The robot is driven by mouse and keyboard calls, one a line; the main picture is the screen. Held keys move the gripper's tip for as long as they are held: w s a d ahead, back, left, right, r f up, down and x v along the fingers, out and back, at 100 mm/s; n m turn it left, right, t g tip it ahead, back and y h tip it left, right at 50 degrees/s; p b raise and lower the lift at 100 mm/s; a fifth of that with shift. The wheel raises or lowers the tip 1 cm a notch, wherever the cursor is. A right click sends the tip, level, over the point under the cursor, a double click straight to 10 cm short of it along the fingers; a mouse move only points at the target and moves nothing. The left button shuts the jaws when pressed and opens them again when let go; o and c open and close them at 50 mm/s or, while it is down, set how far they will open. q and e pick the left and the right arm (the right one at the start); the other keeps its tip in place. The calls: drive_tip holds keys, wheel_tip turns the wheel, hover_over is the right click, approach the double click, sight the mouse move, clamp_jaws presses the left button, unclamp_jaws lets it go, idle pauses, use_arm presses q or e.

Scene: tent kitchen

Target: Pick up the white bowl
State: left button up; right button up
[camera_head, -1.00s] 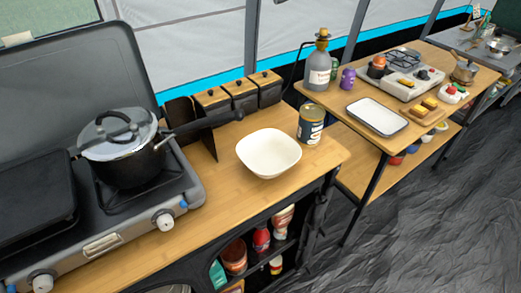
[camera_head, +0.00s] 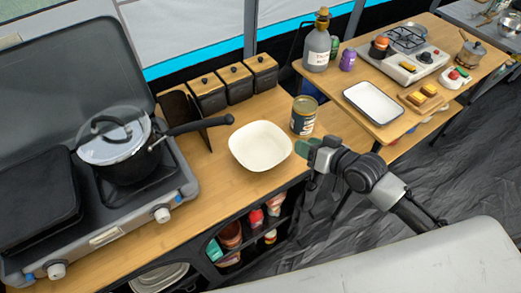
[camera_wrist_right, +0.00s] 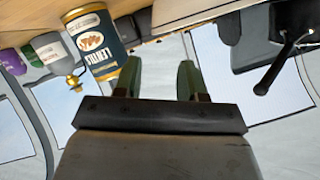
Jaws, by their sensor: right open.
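The white bowl (camera_head: 260,147) sits upright on the wooden counter (camera_head: 228,180), near its front edge. It looks empty. My right gripper (camera_head: 304,147) is just right of the bowl, at the counter's front edge, apart from the rim as far as I can tell. In the right wrist view, which is upside down, the green fingers of my right gripper (camera_wrist_right: 159,80) stand apart with nothing between them. The bowl (camera_wrist_right: 195,10) shows there at the top edge, partly cut off, beyond the fingers. My left gripper is not in view.
A dark labelled can (camera_head: 304,115) stands close behind the bowl, to its right. A lidded pot (camera_head: 118,145) on the stove has a long handle (camera_head: 200,125) reaching toward the bowl. Canisters (camera_head: 235,82) stand behind. A side table with a tray (camera_head: 373,103) is at right.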

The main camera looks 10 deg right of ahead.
sight(276, 131)
drive_tip(key=x, duration=0.3)
drive_tip(key=shift+w, duration=0.1)
drive_tip(key=shift+d+f+p+x, duration=0.1)
drive_tip(key=shift+p+x, duration=0.2)
drive_tip(key=shift+x, duration=1.05)
drive_tip(key=shift+d+f+p+x, duration=0.15)
drive_tip(key=shift+p+x, duration=0.15)
drive_tip(key=shift+x, duration=1)
drive_tip(key=shift+r, duration=0.1)
clamp_jaws()
